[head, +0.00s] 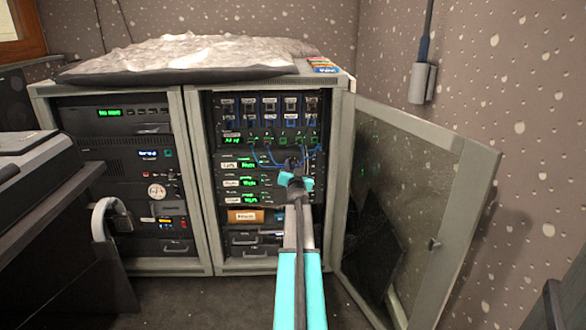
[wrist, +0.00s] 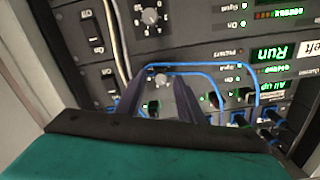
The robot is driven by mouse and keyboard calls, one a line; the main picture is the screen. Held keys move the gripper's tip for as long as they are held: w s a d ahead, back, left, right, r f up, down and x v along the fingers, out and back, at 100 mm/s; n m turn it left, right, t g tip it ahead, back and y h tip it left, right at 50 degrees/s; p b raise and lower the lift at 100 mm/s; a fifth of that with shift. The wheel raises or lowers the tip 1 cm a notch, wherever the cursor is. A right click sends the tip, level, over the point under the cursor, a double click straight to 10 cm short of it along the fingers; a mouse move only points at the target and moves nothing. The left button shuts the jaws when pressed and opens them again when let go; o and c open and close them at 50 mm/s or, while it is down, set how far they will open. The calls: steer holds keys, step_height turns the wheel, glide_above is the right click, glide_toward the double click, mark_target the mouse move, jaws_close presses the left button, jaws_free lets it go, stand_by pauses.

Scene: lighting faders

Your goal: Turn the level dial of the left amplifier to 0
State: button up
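The left amplifier is a dark rack unit with a green "Run" display (wrist: 270,53) and a "Left" label (wrist: 308,48) in the wrist view. Its small level dial (wrist: 163,79) sits in the same row, partly hidden by my fingers and a blue cable. My gripper (wrist: 157,85) has its two dark fingers apart, with their tips close to this dial, one to either side. I cannot tell whether they touch it. In the head view my gripper (head: 295,168) is in front of the right rack's amplifiers and hides the dials.
A second dial (wrist: 151,17) with a printed scale shows on the neighbouring unit. Blue cables (wrist: 205,68) loop close around my fingers. In the head view, the glass door (head: 415,190) stands open at right. A left rack cabinet (head: 135,185) and dark desk (head: 50,225) stand at left.

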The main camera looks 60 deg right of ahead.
jaws_close()
steer(key=shift+a, duration=0.25)
steer(key=shift+d+r, duration=0.1)
steer(key=shift+d, duration=0.15)
steer(key=shift+n, duration=0.3)
